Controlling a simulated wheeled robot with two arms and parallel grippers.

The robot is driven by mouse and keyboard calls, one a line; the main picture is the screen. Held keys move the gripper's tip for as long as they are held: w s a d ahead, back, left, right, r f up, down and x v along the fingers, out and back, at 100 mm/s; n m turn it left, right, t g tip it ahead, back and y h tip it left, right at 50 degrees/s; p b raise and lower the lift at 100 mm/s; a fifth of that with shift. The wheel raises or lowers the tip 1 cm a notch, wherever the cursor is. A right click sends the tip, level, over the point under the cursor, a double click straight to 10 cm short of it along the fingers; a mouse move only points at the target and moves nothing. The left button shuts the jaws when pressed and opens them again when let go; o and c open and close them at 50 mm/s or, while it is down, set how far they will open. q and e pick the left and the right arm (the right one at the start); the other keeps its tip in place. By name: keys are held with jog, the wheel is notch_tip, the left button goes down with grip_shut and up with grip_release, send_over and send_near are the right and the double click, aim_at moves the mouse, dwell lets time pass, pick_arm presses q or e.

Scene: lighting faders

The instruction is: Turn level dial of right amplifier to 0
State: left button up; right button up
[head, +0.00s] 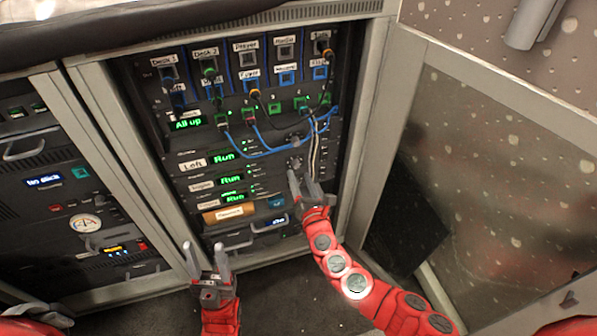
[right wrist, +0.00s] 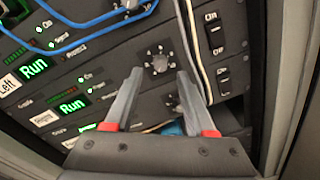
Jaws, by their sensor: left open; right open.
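The level dial (right wrist: 158,60) of the second amplifier row is a dark round knob with pale marks around it. It shows between and just beyond the fingertips of my right gripper (right wrist: 160,74), which is open and empty. I cannot tell whether they touch. In the head view my right gripper (head: 302,177) is just below this dial (head: 296,162). The row's label (head: 201,186) is too small to read surely. The row above is labelled Left (head: 193,164), with its own knob (right wrist: 128,5). My left gripper (head: 204,247) is open and empty, low before the rack.
Blue cables (head: 262,152) and white cables (right wrist: 193,45) hang close to the dial. Another knob (right wrist: 171,99) is partly hidden behind my right finger. Switches (right wrist: 213,33) stand to the right. The rack frame (head: 370,110) edges the right side.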

jog(key=p+v, duration=0.1)
jog(key=v, duration=1.3)
jog(key=shift+s, duration=0.3)
jog(key=shift+d, duration=0.1)
